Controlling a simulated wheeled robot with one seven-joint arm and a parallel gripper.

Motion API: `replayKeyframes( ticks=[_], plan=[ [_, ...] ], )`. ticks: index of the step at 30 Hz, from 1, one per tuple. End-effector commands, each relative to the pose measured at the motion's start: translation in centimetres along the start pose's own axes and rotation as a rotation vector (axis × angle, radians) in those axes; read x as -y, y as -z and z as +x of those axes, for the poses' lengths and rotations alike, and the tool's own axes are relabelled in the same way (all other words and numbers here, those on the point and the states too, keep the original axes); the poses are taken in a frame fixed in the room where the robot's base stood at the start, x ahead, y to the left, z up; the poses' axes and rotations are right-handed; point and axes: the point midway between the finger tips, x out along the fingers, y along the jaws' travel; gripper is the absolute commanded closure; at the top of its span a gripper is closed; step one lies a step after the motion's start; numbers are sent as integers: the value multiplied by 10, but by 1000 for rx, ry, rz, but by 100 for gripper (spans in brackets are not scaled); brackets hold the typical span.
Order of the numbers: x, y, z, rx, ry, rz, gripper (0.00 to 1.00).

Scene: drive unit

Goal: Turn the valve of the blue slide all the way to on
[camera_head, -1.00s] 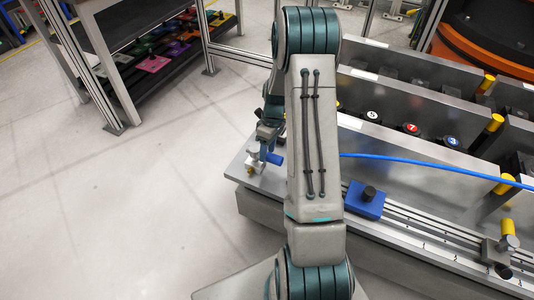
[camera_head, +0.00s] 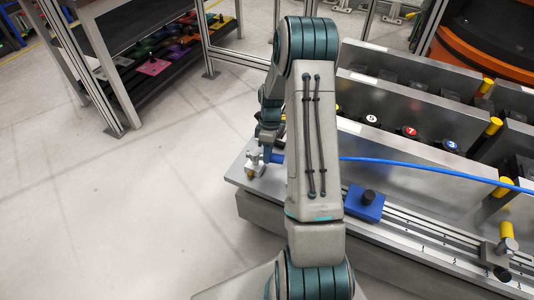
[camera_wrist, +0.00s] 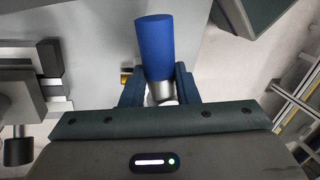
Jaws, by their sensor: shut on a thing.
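The valve (camera_head: 255,164), a small silver fitting with a brass-coloured part, stands at the left end of the metal bench. Its blue handle (camera_head: 277,158) points right and passes partly behind my arm. The handle also shows in the wrist view (camera_wrist: 154,46) as a blue cylinder with a silver collar. My gripper (camera_wrist: 160,88) is shut on the handle near its collar end. In the head view my gripper (camera_head: 267,153) is partly hidden by my arm. The blue slide (camera_head: 363,201), a block with a black knob, sits on the rail right of my arm.
A blue hose (camera_head: 430,172) runs right from behind my arm. Upright metal plates (camera_head: 390,146) with numbered knobs stand behind the rail, with yellow-capped posts (camera_head: 495,126). A shelf rack (camera_head: 105,60) stands at upper left. The floor left of the bench is clear.

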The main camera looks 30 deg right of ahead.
Motion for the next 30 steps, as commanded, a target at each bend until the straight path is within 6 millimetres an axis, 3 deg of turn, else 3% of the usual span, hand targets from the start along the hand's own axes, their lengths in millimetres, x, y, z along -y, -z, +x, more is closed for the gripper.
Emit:
replayKeyframes(
  ticks=[5, 14, 15, 16, 26, 30],
  plan=[
    [-5, 0, -2, 33, 1, -121, 100],
    [-5, 0, -2, 36, 1, -130, 100],
    [-5, 0, -2, 36, 1, -129, 61],
    [-5, 0, -2, 36, 1, -129, 53],
    [-5, 1, -4, 35, 0, -129, 50],
    [-6, 2, -19, 34, -3, -129, 50]
  ],
)
